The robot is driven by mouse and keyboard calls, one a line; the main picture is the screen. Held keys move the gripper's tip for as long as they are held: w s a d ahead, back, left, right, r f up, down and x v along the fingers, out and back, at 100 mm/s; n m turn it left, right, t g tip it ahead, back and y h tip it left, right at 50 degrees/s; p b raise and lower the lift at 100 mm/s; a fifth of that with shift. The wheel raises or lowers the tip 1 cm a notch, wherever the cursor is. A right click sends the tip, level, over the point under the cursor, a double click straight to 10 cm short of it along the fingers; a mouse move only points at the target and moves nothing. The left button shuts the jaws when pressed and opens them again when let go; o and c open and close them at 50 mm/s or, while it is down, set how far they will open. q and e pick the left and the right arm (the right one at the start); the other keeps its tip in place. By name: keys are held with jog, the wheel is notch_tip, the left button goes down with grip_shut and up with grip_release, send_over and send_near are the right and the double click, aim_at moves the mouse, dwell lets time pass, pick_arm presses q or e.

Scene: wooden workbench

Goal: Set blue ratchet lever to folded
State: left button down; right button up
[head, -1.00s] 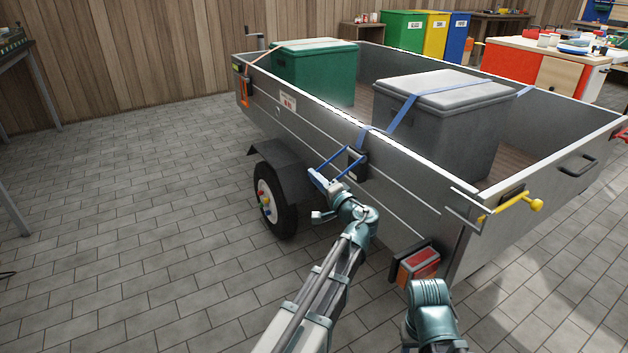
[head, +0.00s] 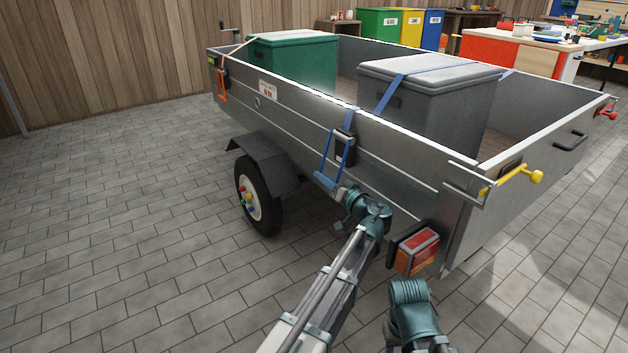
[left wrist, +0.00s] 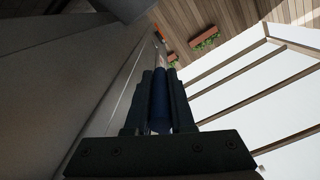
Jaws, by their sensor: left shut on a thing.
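The blue ratchet lever (head: 322,161) hangs from its dark ratchet body (head: 345,147) on the near side wall of the trailer. It points down and slightly outward, with its cross grip at the lower end. My left gripper (head: 334,189) is at that lower end. In the left wrist view, the two dark fingers of my left gripper (left wrist: 160,100) are shut on the blue grip (left wrist: 160,105). The fingers hide part of the lever. Of my right arm, only teal links show at the bottom; its gripper is out of view.
A blue strap (head: 392,94) runs over the grey box (head: 440,105). An orange ratchet lever (head: 222,86) is farther along the same wall. The fender (head: 268,160) and wheel (head: 250,195) are left of my arm; the tail light (head: 416,250) is close on its right.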

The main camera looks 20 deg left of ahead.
pick_arm(q)
jog(key=shift+w+d+f, duration=0.25)
jog(key=shift+w+d, duration=0.2)
jog(key=shift+w, duration=0.05)
pick_arm(e)
jog(key=shift+w+a+f, duration=0.15)
jog(key=shift+a+f, duration=0.1)
jog(key=shift+a, duration=0.15)
pick_arm(q)
jog(key=c, duration=0.8)
grip_release()
jog(key=shift+o, duration=0.2)
jog(key=shift+a, duration=0.1)
